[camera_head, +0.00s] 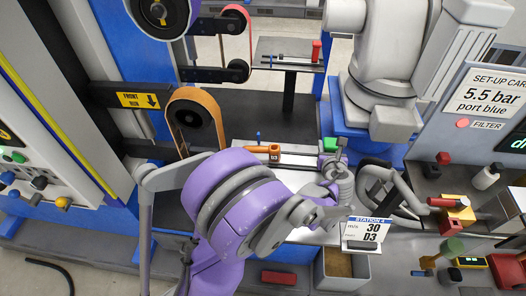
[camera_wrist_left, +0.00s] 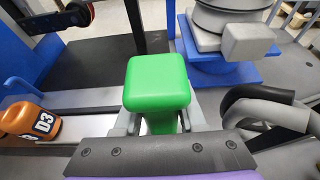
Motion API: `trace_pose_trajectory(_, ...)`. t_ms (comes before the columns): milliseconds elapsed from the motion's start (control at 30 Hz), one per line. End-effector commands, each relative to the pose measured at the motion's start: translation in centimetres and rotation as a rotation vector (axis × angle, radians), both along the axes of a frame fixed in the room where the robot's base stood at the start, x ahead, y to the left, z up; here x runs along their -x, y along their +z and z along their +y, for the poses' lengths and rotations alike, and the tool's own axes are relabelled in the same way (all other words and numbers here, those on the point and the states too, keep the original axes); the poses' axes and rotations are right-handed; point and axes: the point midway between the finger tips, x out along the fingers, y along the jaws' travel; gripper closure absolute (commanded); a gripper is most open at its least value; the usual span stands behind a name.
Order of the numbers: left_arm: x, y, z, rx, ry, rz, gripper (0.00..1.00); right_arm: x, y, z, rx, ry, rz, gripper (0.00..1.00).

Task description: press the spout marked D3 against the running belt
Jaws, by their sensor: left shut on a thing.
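The orange spout marked D3 (camera_head: 262,150) lies on a pale tray strip in the head view. It also shows at the left edge of the left wrist view (camera_wrist_left: 34,121), with its label facing up. The orange belt (camera_head: 208,99) loops around a dark wheel, left of the spout; whether it runs cannot be told. My left gripper (camera_wrist_left: 155,122) is shut on a green block (camera_wrist_left: 158,82), right of the D3 spout and apart from it. My right gripper is not in view.
A white arm on a blue base (camera_head: 347,125) stands behind, right of the green block. A dark hoop (camera_head: 388,185) is close on the right. A set-up card (camera_head: 492,92) is at right.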

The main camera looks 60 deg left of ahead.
Motion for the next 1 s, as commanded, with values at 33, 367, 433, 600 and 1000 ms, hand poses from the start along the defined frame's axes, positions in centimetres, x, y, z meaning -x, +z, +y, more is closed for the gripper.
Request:
trace_pose_trajectory(33,-0.1,0.0,-0.1,0.002,-0.001,-0.001,1.0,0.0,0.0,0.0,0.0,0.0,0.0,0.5)
trace_pose_trajectory(367,0.0,0.0,0.0,0.001,-0.001,-0.001,0.25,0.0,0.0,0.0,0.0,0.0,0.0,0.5)
trace_pose_trajectory(433,0.0,0.0,0.0,0.001,-0.001,-0.001,0.25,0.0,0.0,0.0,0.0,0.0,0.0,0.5)
trace_pose_trajectory(600,0.0,0.0,-0.1,0.0,-0.002,-0.001,0.25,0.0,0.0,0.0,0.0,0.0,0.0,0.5)
trace_pose_trajectory(1000,3.4,2.4,-4.4,0.002,-0.007,-0.001,0.25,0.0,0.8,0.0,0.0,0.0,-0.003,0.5)
